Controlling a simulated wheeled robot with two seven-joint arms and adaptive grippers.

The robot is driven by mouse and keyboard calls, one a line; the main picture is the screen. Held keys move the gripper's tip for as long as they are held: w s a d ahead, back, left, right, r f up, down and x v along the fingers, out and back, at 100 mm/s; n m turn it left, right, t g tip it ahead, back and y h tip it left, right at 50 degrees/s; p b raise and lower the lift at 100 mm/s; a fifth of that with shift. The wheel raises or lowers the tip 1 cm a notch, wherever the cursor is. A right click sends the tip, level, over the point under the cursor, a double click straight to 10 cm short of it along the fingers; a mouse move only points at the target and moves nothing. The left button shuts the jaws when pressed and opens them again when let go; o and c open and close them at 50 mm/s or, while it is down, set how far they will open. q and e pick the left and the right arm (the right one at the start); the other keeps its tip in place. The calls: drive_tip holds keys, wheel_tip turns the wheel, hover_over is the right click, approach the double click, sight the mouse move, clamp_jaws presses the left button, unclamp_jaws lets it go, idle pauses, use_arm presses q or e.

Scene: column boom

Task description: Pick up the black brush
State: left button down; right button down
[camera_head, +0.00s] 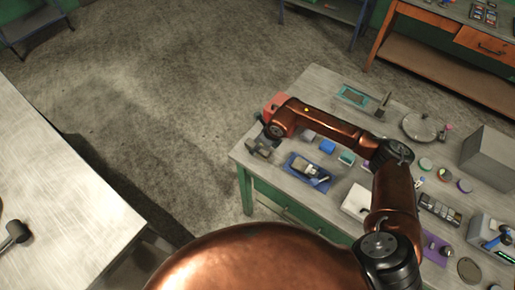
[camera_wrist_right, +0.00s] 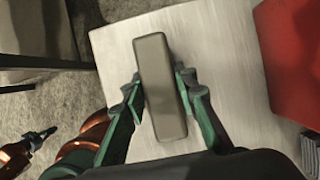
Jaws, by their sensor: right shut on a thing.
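My right gripper (camera_wrist_right: 155,90) has its two fingers on either side of an oblong, dark grey-brown block (camera_wrist_right: 160,105) with rounded edges. It is shut on the block, which may be the back of the black brush; no bristles show. In the head view the right gripper (camera_head: 262,146) is at the near left corner of the grey workbench (camera_head: 322,85), and what it holds is too small to make out. A dark tip on a copper arm, likely my left gripper (camera_wrist_right: 38,140), shows at the lower left of the right wrist view; its jaws are unclear.
A red box (camera_wrist_right: 292,50) stands close to the right gripper. A blue tray (camera_head: 322,187) with tools, a blue block (camera_head: 327,147) and a grey box (camera_head: 491,156) are on the bench.

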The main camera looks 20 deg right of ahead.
drive_tip(key=shift+r, duration=0.15)
drive_tip(key=shift+r, duration=0.2)
drive_tip(key=r, duration=0.3)
drive_tip(key=shift+s+d+r, duration=0.1)
drive_tip(key=shift+s+r, duration=0.1)
drive_tip(key=shift+r, duration=0.15)
drive_tip(key=s+r, duration=0.1)
drive_tip(key=r, duration=0.1)
drive_tip(key=s+d+r, duration=0.1)
drive_tip(key=s+r, duration=0.1)
drive_tip(key=shift+s, duration=0.15)
drive_tip(key=s+d+r, duration=0.2)
drive_tip(key=s+r, duration=0.3)
drive_tip(key=s, duration=0.4)
drive_tip(key=shift+s+d, duration=0.25)
drive_tip(key=shift+s, duration=0.15)
drive_tip(key=shift+r, duration=0.1)
